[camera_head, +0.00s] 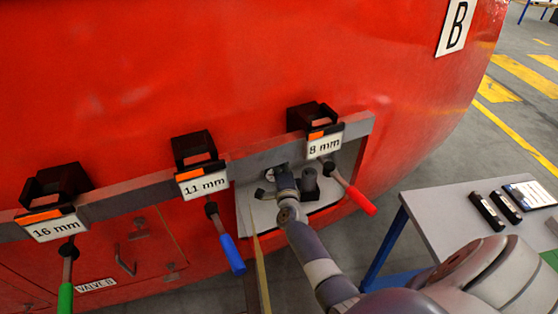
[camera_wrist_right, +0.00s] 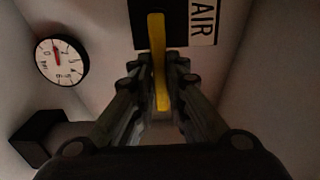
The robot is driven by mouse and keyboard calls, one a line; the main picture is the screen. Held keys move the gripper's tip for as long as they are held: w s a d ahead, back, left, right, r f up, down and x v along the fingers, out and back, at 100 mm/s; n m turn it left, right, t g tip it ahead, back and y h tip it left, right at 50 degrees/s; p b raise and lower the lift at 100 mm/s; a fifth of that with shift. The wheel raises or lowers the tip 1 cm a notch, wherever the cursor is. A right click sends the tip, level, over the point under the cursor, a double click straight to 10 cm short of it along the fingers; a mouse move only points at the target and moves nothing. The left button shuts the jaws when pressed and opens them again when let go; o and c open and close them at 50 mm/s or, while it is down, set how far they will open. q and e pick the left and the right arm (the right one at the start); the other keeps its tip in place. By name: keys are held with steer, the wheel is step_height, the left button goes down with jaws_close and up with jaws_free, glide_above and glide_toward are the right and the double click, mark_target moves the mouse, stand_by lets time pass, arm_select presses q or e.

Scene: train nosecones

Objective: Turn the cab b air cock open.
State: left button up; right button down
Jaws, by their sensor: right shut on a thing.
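The air cock shows in the right wrist view as a yellow lever (camera_wrist_right: 158,45) in front of a dark block, beside a label reading AIR (camera_wrist_right: 203,22). The lever runs nearly straight down the picture, between the fingers of my right gripper (camera_wrist_right: 159,65), which is shut on it. In the head view my right gripper (camera_head: 272,178) reaches into the open recess (camera_head: 262,212) low in the red nosecone, which bears a B sign (camera_head: 456,27). The lever is hidden in that view. My left gripper is not in view.
A round gauge (camera_wrist_right: 62,62) with a red needle and a black box (camera_wrist_right: 45,138) sit inside the recess. Tools with green, blue (camera_head: 232,254) and red (camera_head: 361,200) handles hang from holders along a grey rail. A grey table (camera_head: 440,215) stands at right.

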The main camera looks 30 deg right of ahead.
stand_by(0.5)
steer(key=c, duration=1.6)
jaws_free()
steer(key=shift+s, duration=0.1)
steer(key=v, duration=1.2)
